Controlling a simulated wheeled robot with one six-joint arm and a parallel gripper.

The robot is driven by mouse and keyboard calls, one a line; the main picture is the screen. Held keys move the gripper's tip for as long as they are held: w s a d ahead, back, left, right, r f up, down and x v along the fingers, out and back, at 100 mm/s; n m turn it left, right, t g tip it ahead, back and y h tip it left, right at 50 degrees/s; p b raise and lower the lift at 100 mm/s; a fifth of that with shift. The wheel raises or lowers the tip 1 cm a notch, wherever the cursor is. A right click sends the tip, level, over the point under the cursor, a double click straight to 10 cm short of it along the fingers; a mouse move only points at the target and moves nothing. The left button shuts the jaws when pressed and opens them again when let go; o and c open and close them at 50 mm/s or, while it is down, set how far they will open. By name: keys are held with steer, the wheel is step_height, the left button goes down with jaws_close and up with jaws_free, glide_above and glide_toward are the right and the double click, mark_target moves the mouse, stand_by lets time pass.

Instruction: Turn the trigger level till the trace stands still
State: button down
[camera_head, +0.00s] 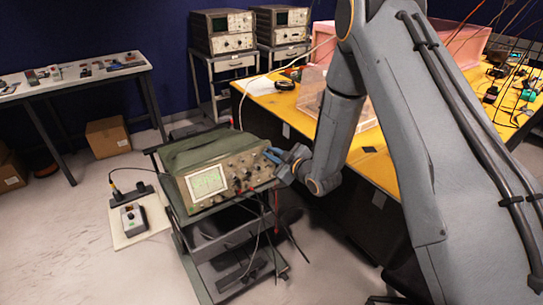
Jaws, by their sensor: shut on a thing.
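The oscilloscope (232,182) stands on a dark trolley, with a green cover over its top. Knobs and cable sockets fill the panel right of the screen. My gripper (272,156) comes in from the right, its blue fingers at the upper right of that panel. It is shut on a knob there, which the fingers hide. I cannot tell the knob's label or its angle.
The trolley (205,270) has lower shelves, and dark and red leads hang down its front. A yellow-topped bench (275,112) stands close behind my arm. A small grey box (133,218) lies on a white board on the floor at left. The floor at lower left is clear.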

steer(key=m+h+b, duration=0.1)
steer(key=m+b, duration=0.1)
steer(key=m, duration=1)
steer(key=shift+m, duration=0.3)
stand_by(0.3)
steer(key=c, duration=2.1)
jaws_free()
steer(key=shift+s+b, duration=0.15)
steer(key=shift+b, duration=0.15)
steer(key=b+v, duration=0.2)
steer(key=v, duration=0.5)
steer(key=shift+s, duration=0.3)
